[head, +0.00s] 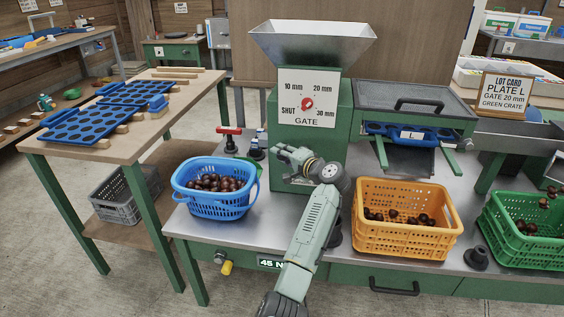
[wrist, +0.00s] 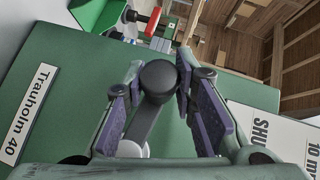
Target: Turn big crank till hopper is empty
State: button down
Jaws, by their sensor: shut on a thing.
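The grey metal hopper (head: 312,48) sits on top of the green machine (head: 338,130) in the head view. No chestnuts show in the part of it that I can see; its bottom is hidden. The big crank's dark round knob (wrist: 158,80) is between my fingers in the wrist view, with its grey crank arm (wrist: 138,128) below. My gripper (head: 289,154) is shut on this knob, in front of the green machine face; it also shows in the wrist view (wrist: 160,72). In the head view my gripper and arm hide most of the crank.
A gate dial (head: 307,103) is above my gripper. A blue crate (head: 214,205) stands left, an orange crate (head: 405,237) right, and a green crate (head: 520,245) far right, all holding chestnuts; some chestnuts are above the green crate's contents. A red-handled lever (head: 229,131) stands left of the machine.

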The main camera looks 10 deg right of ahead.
jog(key=shift+a+r+t, duration=0.1)
jog(key=shift+r+t, duration=0.2)
jog(key=shift+r, duration=0.15)
jog(key=shift+r+m, duration=0.1)
jog(key=shift+m, duration=0.2)
jog(key=c, duration=1.3)
grip_release()
jog(key=shift+s+d, duration=0.15)
jog(key=shift+d, duration=0.1)
jog(key=v, duration=1.1)
jog(key=shift+s+d, duration=0.2)
jog(key=shift+s, duration=0.05)
